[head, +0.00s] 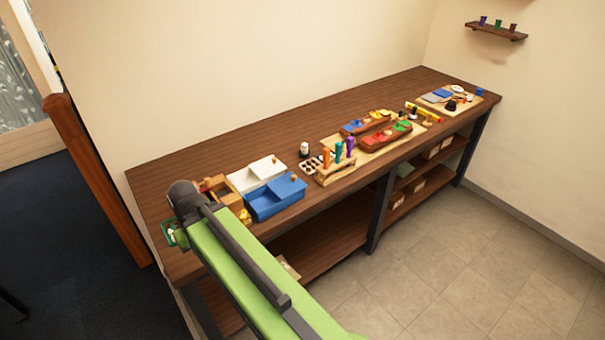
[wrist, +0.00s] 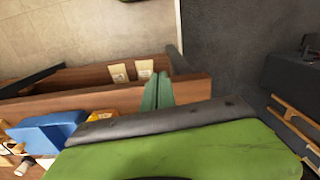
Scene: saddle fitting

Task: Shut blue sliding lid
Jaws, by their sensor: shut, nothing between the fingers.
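The blue box (head: 268,211) stands near the front edge of the bench, at its left part. Its blue lid (head: 290,187), with a small wooden knob, covers the right part of the box, and the left part is open. In the wrist view the blue box (wrist: 45,133) shows at the lower left, partly cut off by my own arm. My gripper (wrist: 160,77) shows in the wrist view as two teal fingers side by side, shut and empty. It is well apart from the blue box.
A white box (head: 257,175) stands just behind the blue box, and a wooden box (head: 219,191) is to its left. A wooden rack (head: 335,172) with coloured pegs stands to the right. My green arm passes in front of the bench. The back strip of the bench is clear.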

